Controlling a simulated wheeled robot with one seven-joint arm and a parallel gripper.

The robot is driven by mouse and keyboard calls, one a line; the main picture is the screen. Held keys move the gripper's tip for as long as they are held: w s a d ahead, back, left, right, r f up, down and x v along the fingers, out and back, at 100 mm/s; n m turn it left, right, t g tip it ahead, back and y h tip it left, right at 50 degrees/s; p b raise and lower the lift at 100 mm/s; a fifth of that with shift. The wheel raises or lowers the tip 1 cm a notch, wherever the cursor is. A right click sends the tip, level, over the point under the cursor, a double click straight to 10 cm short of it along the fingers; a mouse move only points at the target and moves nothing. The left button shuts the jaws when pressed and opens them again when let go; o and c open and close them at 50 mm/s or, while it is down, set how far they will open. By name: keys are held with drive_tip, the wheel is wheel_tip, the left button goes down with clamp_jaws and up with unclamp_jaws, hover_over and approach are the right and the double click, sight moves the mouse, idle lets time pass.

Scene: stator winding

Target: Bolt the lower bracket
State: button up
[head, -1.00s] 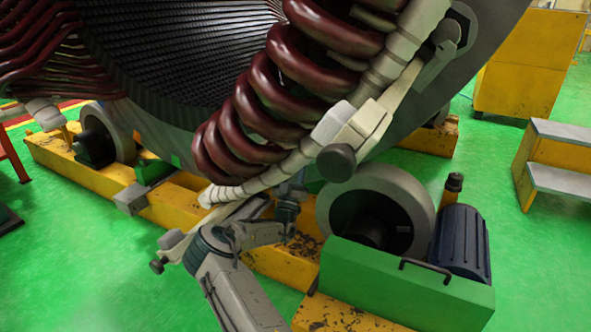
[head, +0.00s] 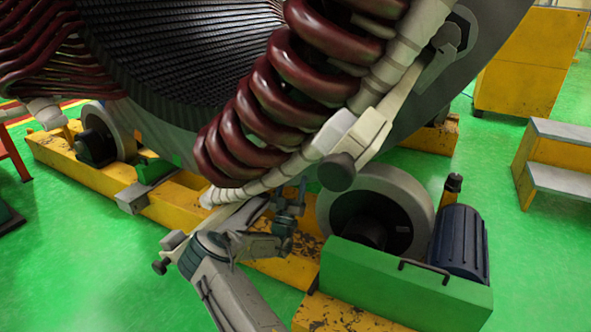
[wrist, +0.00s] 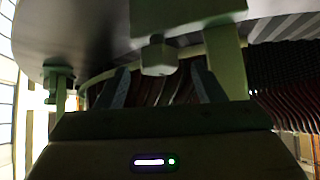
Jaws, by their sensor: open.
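In the head view, the lower bracket (head: 240,214) is a pale bar under the lower end of the coil, with a block and dark knob at its left end. My arm partly hides it. My gripper (head: 301,186) points up below the stator ring, just right of the bracket; its fingers are small and hard to make out here. In the wrist view my gripper (wrist: 162,88) is open, its two fingers apart with nothing between their tips. A block-like bolt head (wrist: 158,56) hangs from a pale bracket part (wrist: 185,14) just beyond the fingers, apparently not touching them.
Dark red coils (head: 262,110) hang close above my arm. A grey roller (head: 385,205), a green box (head: 405,285) and a blue motor (head: 460,250) stand to the right. The yellow base beam (head: 165,205) runs below. Green floor is clear at left front.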

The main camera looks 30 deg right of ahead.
drive_tip(key=p+v, duration=0.1)
drive_tip(key=v, duration=0.8)
drive_tip(key=shift+p, duration=0.4)
